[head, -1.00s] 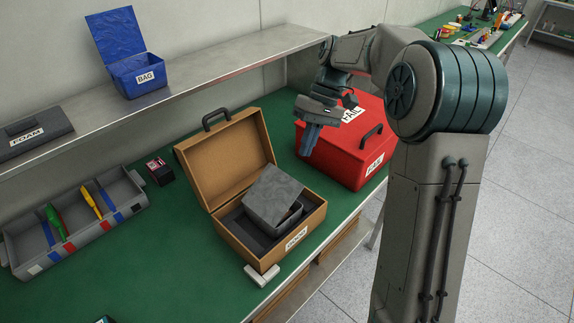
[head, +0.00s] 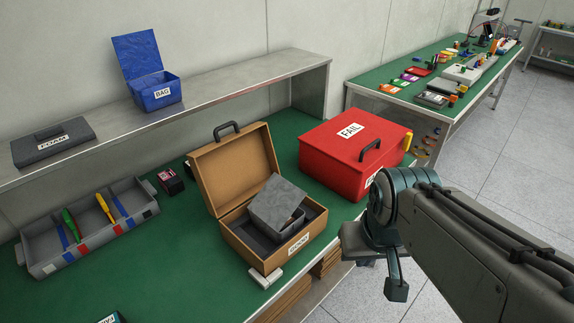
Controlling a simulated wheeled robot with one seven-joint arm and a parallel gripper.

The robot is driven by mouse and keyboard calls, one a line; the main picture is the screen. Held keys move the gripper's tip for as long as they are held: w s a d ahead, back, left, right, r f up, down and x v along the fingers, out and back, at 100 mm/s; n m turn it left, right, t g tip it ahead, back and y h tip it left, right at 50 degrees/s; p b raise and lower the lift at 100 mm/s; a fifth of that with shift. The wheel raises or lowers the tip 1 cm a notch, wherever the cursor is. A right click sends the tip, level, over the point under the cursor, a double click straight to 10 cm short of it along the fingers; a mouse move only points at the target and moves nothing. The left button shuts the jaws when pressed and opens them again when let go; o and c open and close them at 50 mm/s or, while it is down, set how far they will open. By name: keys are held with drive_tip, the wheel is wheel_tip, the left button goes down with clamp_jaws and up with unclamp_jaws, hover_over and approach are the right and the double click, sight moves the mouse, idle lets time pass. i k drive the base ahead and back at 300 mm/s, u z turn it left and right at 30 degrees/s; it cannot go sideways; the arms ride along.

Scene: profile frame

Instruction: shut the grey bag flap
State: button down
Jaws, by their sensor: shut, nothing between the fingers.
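The grey bag (head: 264,222) sits in the brown case (head: 240,248), whose lid stands open. Its flap (head: 283,197) is the rough grey panel on top. The flap is tilted, raised at its right front, with a dark gap and a small pale patch showing under it. My gripper (head: 397,288) is shut and empty, pointing down at the right of the case, beyond the table's front edge. It is well apart from the bag and touches nothing that I can see.
The red FAIL box (head: 340,165) stands behind and right of the case. A grey tray (head: 95,237) with tools lies at left. A blue bag (head: 160,90) with its flap up and a foam box (head: 50,140) stand on the shelf (head: 225,95). A white block (head: 265,278) touches the case's front.

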sight(274, 203)
drive_tip(key=u, duration=0.1)
drive_tip(key=k, duration=0.2)
drive_tip(key=z, duration=0.8)
drive_tip(key=i, duration=0.75)
drive_tip(key=u, duration=1)
